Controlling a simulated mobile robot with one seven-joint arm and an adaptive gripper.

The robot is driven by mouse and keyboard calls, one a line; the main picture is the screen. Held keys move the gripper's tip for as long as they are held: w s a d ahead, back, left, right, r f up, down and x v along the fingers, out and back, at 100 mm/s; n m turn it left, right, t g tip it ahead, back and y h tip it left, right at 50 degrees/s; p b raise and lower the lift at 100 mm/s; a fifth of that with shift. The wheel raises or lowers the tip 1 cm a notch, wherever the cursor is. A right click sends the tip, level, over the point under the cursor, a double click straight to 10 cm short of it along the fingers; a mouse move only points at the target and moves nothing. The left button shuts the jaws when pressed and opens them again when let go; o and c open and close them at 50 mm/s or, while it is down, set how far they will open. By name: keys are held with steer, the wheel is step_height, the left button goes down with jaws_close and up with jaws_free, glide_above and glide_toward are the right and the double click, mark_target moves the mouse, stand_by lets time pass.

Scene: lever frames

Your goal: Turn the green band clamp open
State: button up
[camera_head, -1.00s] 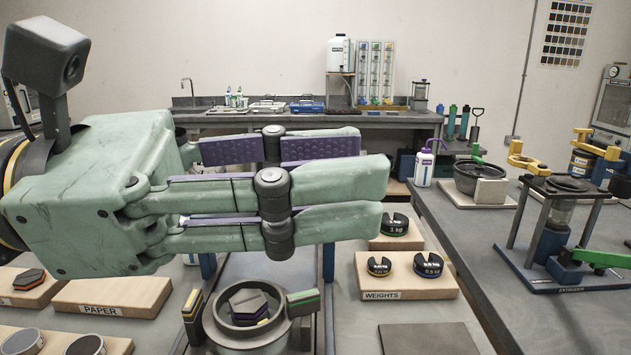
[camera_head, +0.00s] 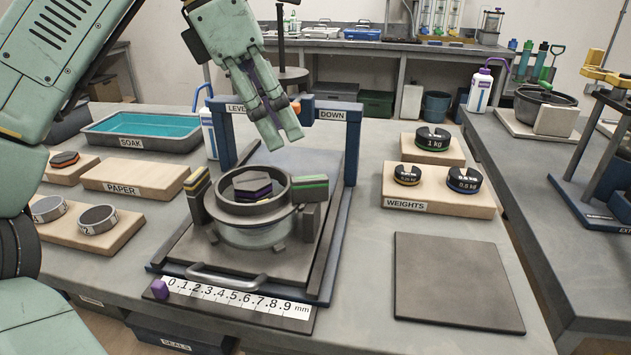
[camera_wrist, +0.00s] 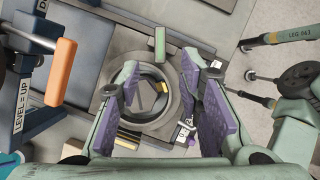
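The green band clamp (camera_head: 311,187) is a dark block with a green stripe on the right side of the round chamber (camera_head: 250,215). A matching clamp with a yellow stripe (camera_head: 197,185) is on the left side. In the wrist view the green clamp (camera_wrist: 160,43) stands at the top of the chamber ring. My gripper (camera_head: 281,138) hangs above and behind the chamber, fingers pointing down, apart from the green clamp. In the wrist view my gripper (camera_wrist: 160,68) has its purple-padded fingers spread with nothing between them.
The blue frame (camera_head: 352,140) marked LEVEL and DOWN stands behind the chamber; its orange handle (camera_wrist: 61,72) shows in the wrist view. A hexagonal stack (camera_head: 252,184) sits inside the chamber. Weights on wooden blocks (camera_head: 437,193) are to the right. A dark plate (camera_head: 455,280) lies front right.

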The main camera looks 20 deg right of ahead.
mark_target(309, 177)
steer(key=x, duration=0.9)
steer(key=shift+d+f+b, duration=0.2)
steer(key=shift+b, duration=0.1)
jaws_close()
